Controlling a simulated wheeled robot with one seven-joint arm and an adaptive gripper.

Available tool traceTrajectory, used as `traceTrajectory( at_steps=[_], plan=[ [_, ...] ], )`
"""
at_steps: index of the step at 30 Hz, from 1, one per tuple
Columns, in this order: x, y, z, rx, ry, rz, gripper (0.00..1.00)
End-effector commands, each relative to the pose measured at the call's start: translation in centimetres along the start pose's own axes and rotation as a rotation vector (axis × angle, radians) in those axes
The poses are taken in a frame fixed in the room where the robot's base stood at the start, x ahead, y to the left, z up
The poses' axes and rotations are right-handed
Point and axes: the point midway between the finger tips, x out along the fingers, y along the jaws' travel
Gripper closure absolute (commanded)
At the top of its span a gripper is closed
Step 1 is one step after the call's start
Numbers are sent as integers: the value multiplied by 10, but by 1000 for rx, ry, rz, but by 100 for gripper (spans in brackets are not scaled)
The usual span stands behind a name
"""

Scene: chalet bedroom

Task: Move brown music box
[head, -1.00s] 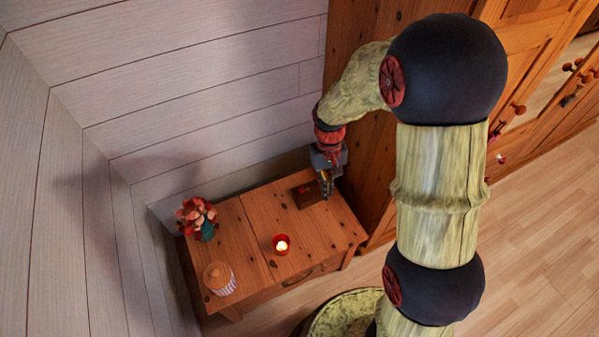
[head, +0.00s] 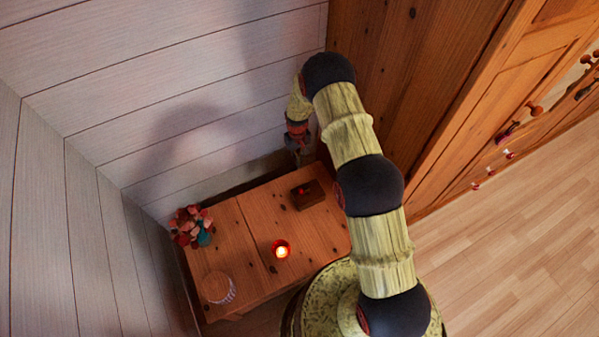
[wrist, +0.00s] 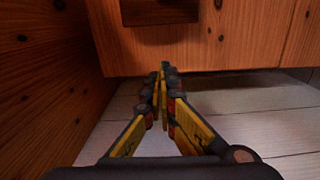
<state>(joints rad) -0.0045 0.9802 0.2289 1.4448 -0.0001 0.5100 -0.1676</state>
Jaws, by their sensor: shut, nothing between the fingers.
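The brown music box (head: 308,194) is a small dark brown box with a red spot on top. It sits near the back right corner of the wooden chest's top (head: 262,225). In the wrist view a dark box, likely the music box (wrist: 160,11), shows at the top edge, partly cut off. My gripper (head: 303,158) is above and behind the box, near the wall, and apart from it. In the wrist view my gripper (wrist: 165,68) is shut and empty, its fingertips together.
A lit red candle (head: 281,249) stands mid-chest. A flower vase (head: 204,236) is at the back left and a lidded striped jar (head: 217,287) at the front left. The plank wall (head: 190,120) is close behind, and a tall wooden wardrobe (head: 390,80) is close on the right.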

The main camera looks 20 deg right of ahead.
Motion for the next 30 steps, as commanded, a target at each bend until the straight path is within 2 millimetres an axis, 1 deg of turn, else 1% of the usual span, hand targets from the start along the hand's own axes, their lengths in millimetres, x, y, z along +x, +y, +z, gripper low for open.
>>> traceTrajectory(
  at_steps=[4, 7, 18, 22, 24, 30],
  plan=[
    [6, 1, -5, -22, 23, 4, 100],
    [17, 1, -5, -23, 21, 4, 100],
    [85, 1, -6, -22, 21, 4, 100],
    [106, 1, -7, -22, 21, 4, 100],
    [101, 2, 4, -21, 22, 4, 100],
    [102, 2, 26, -22, 21, 4, 100]
  ],
)
